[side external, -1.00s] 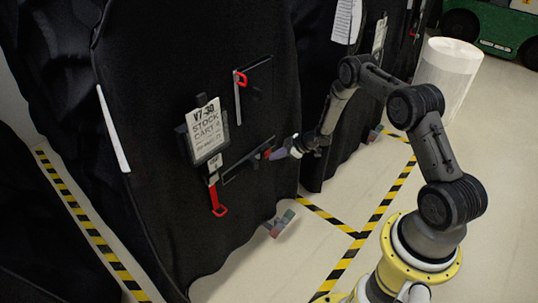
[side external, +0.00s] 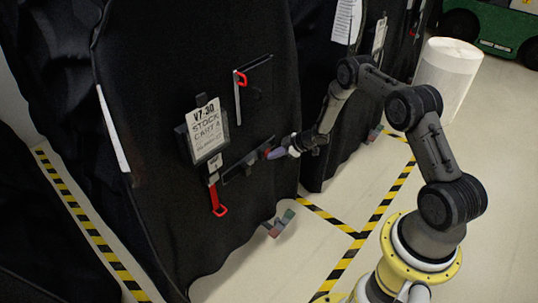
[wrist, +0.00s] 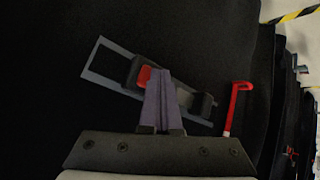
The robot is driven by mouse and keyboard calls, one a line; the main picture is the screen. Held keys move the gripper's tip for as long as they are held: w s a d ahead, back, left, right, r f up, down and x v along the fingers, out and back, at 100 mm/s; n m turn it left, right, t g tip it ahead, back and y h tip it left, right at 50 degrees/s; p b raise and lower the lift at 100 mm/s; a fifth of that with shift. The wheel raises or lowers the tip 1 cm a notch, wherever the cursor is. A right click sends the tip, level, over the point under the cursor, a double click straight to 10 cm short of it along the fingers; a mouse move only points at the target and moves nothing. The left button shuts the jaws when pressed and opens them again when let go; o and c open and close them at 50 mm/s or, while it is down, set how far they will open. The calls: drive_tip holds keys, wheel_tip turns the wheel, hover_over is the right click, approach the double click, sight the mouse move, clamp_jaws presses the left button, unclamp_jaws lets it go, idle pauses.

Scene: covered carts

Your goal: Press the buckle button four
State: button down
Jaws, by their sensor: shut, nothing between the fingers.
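A dark buckle (wrist: 131,72) with a red button (wrist: 145,75) sits in a grey rectangular frame (wrist: 97,66) on the black cart cover. In the side view this frame (side external: 236,171) is on the lower right of the cover. My gripper (wrist: 158,72) is shut and empty. In the wrist view its fingertips overlap the right edge of the red button; I cannot tell whether they touch it. In the side view my gripper (side external: 272,154) is at the frame's right end, where the button is mostly hidden. No number on the button is readable.
A red hook (side external: 219,210) hangs below a stock cart label (side external: 207,131). Another red-handled latch (side external: 240,78) is higher on the cover. A second covered cart (side external: 335,160) stands close behind my gripper. Open floor with striped tape (side external: 340,265) lies in front.

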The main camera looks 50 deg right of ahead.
drive_tip(key=shift+s+r, duration=0.1)
drive_tip(key=shift+s, duration=0.85)
drive_tip(key=shift+s, duration=2.5)
